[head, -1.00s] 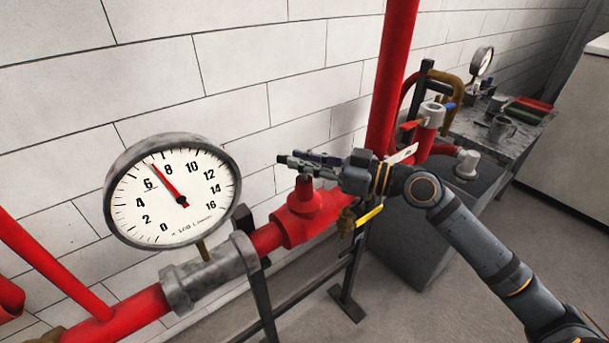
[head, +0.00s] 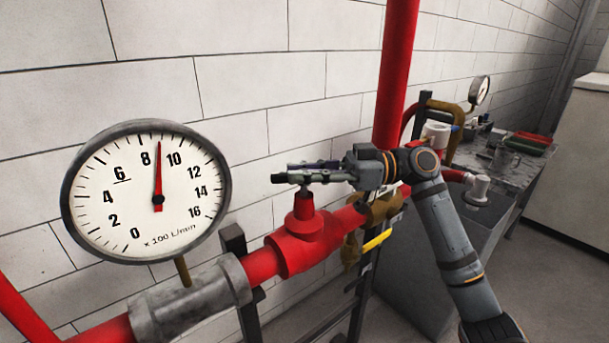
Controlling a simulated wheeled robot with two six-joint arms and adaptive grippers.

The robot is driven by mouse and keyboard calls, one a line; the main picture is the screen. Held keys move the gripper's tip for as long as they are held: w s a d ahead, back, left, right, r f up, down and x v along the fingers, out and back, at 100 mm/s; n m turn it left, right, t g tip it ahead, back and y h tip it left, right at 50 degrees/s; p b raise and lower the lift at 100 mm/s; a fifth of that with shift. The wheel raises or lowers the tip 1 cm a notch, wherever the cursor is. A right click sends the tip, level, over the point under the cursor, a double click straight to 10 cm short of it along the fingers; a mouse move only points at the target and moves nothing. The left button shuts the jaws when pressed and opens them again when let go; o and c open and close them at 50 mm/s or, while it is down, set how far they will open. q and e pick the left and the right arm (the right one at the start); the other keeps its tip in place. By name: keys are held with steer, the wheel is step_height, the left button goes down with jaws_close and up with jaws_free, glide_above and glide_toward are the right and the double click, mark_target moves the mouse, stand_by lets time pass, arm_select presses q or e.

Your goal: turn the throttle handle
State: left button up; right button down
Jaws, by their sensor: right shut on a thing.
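My right gripper (head: 300,173) reaches in from the right, its fingers lying level just above the neck of the red valve body (head: 298,240). It is shut on the throttle handle at the top of the short stem (head: 304,191); the fingers hide most of the handle, so its exact angle cannot be told. A large round flow gauge (head: 110,205), marked x 100 L/min, stands on the pipe to the left. Its needle points nearly straight up, between 8 and 10. My left gripper is not in view.
A yellow lever (head: 377,240) sits right of the valve, below my arm. A red vertical pipe (head: 395,90) rises behind my gripper. A grey workbench (head: 505,170) with tools and a second gauge (head: 480,89) is at the back right. White block wall lies behind.

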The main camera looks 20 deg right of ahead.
stand_by(0.3)
steer(key=c, duration=1.3)
jaws_free()
steer(key=shift+d+f, duration=0.1)
steer(key=shift+d, duration=0.05)
steer(key=d, duration=0.3)
steer(key=s+d, duration=0.1)
steer(key=d, duration=0.3)
steer(key=s+d, duration=0.1)
steer(key=d, duration=0.3)
steer(key=shift+d, duration=0.25)
steer(key=shift+s, duration=0.1)
